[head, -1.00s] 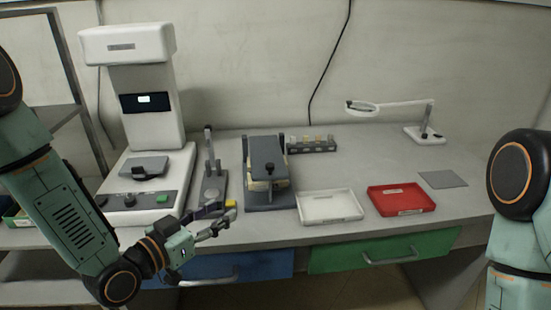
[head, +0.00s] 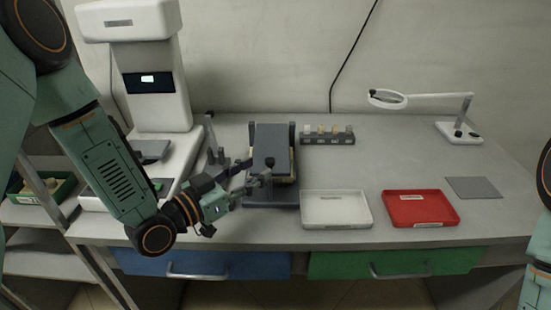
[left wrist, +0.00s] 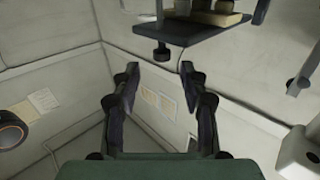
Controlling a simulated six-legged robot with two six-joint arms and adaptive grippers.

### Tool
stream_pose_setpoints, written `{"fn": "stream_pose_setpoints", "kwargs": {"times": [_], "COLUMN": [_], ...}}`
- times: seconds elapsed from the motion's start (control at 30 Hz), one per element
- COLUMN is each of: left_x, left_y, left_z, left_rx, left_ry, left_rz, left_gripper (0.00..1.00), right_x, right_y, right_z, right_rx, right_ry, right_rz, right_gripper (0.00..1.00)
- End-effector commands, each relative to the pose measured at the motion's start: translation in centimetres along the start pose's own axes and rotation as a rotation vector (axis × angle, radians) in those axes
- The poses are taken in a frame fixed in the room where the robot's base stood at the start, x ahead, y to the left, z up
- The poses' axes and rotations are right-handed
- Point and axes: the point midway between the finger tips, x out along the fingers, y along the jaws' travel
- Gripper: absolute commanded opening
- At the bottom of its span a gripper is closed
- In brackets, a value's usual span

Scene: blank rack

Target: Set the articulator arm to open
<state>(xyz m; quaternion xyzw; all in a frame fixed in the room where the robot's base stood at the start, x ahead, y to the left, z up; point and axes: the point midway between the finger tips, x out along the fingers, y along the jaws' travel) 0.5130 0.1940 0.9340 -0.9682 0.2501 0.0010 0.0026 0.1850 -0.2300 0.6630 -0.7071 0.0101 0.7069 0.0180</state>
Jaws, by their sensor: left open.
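The articulator (head: 285,196) stands on the bench left of the white tray. Its dark upper arm (head: 271,140) lies low over pale dental casts, with a dark knob (head: 270,161) at the front. My left gripper (head: 264,179) is open in front of the articulator, close to the knob. In the left wrist view the open fingers (left wrist: 160,72) frame empty space just short of the knob (left wrist: 161,54), and the underside of the articulator arm (left wrist: 195,32) is at the top. Contact is not visible. My right gripper is out of view.
A white tray (head: 337,224) and a red tray (head: 421,222) lie to the right. A small rack (head: 328,141) stands behind them. A white machine (head: 160,100) rises at the left, a magnifier lamp (head: 459,134) at the right.

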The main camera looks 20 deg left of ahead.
Motion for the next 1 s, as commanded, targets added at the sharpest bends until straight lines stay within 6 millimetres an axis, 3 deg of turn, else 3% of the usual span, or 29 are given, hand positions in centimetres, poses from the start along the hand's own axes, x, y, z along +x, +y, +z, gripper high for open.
{"fn": "stream_pose_setpoints", "kwargs": {"times": [0.5,0.87,1.0], "left_x": [5.8,6.5,6.5], "left_y": [0.1,0.1,0.1], "left_z": [0.0,0.0,0.0], "left_rx": [0.002,-0.001,-0.001], "left_ry": [0.002,0.002,0.002], "left_rz": [0.002,0.0,0.0], "left_gripper": [0.44,0.44,0.34], "right_x": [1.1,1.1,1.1], "right_y": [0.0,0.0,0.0], "right_z": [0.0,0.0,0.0], "right_rx": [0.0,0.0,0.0], "right_ry": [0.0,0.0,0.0], "right_rz": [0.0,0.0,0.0], "right_gripper": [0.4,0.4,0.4]}}
